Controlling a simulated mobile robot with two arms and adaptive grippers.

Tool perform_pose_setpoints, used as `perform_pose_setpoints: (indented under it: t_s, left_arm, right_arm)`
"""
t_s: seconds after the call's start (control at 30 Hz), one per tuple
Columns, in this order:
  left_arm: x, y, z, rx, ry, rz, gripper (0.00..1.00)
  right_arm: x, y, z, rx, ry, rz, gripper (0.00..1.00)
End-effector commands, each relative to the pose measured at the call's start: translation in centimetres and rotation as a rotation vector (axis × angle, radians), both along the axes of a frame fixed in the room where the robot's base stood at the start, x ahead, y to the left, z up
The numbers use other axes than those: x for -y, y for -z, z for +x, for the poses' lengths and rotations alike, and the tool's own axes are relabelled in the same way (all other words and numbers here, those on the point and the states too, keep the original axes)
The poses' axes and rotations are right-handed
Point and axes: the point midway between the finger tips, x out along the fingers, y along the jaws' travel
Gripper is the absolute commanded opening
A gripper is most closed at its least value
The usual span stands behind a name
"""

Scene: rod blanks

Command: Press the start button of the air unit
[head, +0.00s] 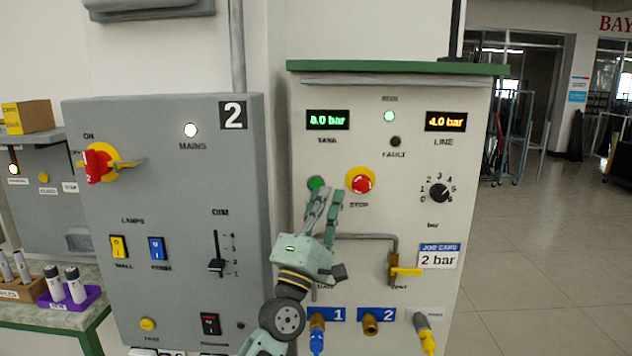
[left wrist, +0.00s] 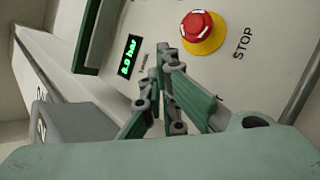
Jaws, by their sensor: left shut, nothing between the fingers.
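The air unit (head: 362,290) is a pale cabinet with a green top. Its green start button (head: 315,183) shows just above my left gripper (head: 326,196), left of the red stop button (head: 361,182) on its yellow ring. The gripper is shut and empty, with its fingertips at the green button; I cannot tell whether they touch it. In the left wrist view the fingertips (left wrist: 168,55) point at the panel beside the red stop button (left wrist: 203,29), and the green button is hidden behind them. The run lamp (head: 390,116) is lit. The tank display (head: 328,120) reads 8.0 bar. My right gripper is out of view.
The line display (head: 446,121) reads 4.0 bar; the job card (head: 439,256) says 2 bar. A black dial (head: 438,193) and a yellow-handled valve (head: 405,271) are on the right. The grey mains cabinet (head: 180,290) stands at left. Open floor (head: 555,250) lies right.

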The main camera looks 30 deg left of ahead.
Motion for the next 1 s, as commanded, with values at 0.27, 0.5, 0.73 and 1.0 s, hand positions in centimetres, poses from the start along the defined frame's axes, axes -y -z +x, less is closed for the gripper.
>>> perform_pose_setpoints:
  t_s: [0.27,0.5,0.73,1.0]
  left_arm:
    - [1.3,-0.1,-2.1,-0.001,0.000,0.000,0.00]
    - [1.4,0.0,-2.4,0.000,-0.001,0.001,0.00]
    - [1.4,0.0,-2.3,0.000,-0.001,0.001,0.00]
    - [1.4,0.0,-2.3,0.000,0.000,0.000,0.00]
  right_arm:
    - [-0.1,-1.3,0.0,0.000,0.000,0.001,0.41]
    - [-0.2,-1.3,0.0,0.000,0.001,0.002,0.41]
    - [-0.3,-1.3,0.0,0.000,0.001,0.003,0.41]
    - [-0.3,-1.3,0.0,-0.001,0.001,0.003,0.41]
